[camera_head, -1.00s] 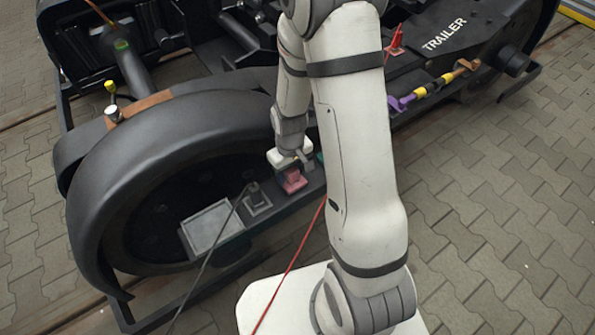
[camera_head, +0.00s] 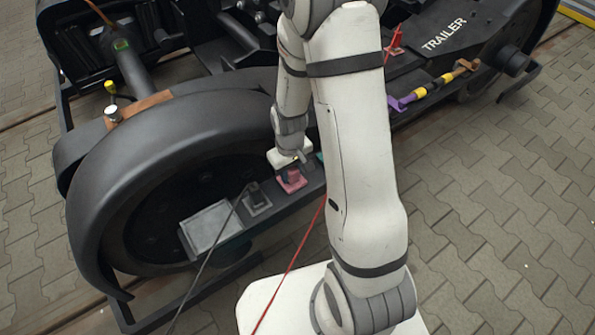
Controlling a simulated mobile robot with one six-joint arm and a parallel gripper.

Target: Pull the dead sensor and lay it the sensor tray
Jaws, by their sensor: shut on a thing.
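My gripper (camera_head: 292,164) is low over the beam beside the wheel, with its fingers shut on a small dark part. I take this part to be the sensor; it is mostly hidden by the fingers, and whether it is clear of the pink mount cannot be told. The pink mount (camera_head: 291,186) is directly below the fingers. A shallow light grey tray (camera_head: 211,228), which looks like the sensor tray, lies to the left along the same beam and looks empty.
A small grey socket (camera_head: 257,201) with a dark cable stands between the tray and the pink mount. A red cable (camera_head: 292,268) runs down beside my arm. The large black wheel cover (camera_head: 165,130) rises behind the tray. A purple and yellow bar (camera_head: 425,90) is at right.

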